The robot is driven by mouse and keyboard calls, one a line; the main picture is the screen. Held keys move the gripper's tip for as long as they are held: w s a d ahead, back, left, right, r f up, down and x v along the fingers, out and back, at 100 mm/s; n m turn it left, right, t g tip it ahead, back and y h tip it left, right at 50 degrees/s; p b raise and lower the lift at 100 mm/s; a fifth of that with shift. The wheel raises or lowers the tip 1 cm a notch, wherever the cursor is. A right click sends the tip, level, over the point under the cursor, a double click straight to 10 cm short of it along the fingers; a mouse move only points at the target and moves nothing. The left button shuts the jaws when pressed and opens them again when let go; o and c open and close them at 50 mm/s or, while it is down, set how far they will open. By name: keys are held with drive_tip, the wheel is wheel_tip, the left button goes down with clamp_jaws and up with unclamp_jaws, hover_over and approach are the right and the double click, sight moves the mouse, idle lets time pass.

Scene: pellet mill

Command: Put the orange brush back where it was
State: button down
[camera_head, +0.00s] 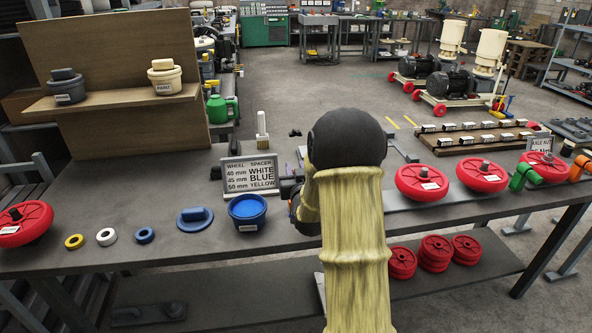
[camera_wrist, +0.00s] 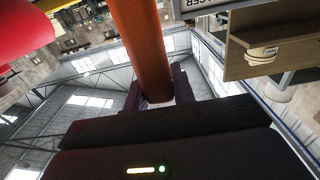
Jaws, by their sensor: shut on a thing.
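In the wrist view an orange shaft (camera_wrist: 138,45), which I take to be the orange brush, stands between the dark jaws of my gripper (camera_wrist: 157,92). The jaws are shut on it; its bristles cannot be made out. In the head view my gripper (camera_head: 291,192) is mostly hidden behind my yellow-sleeved arm, low over the bench (camera_head: 340,225) and just right of the wheel spacer sign (camera_head: 250,175). The held brush is not clear there.
A blue tub (camera_head: 247,210), blue lid (camera_head: 194,217) and spacer rings (camera_head: 106,237) lie left of my arm. Red wheels (camera_head: 422,181), a green fitting (camera_head: 524,176) and an orange one (camera_head: 580,168) are at right. A pale brush (camera_head: 262,130) stands behind the sign.

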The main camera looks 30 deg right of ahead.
drive_tip(key=shift+f+b, duration=0.2)
drive_tip(key=shift+b, duration=0.25)
unclamp_jaws()
idle(0.6)
drive_tip(key=shift+s, duration=0.1)
drive_tip(key=b+v, duration=0.3)
drive_tip(key=v, duration=0.6)
idle(1.3)
idle(0.4)
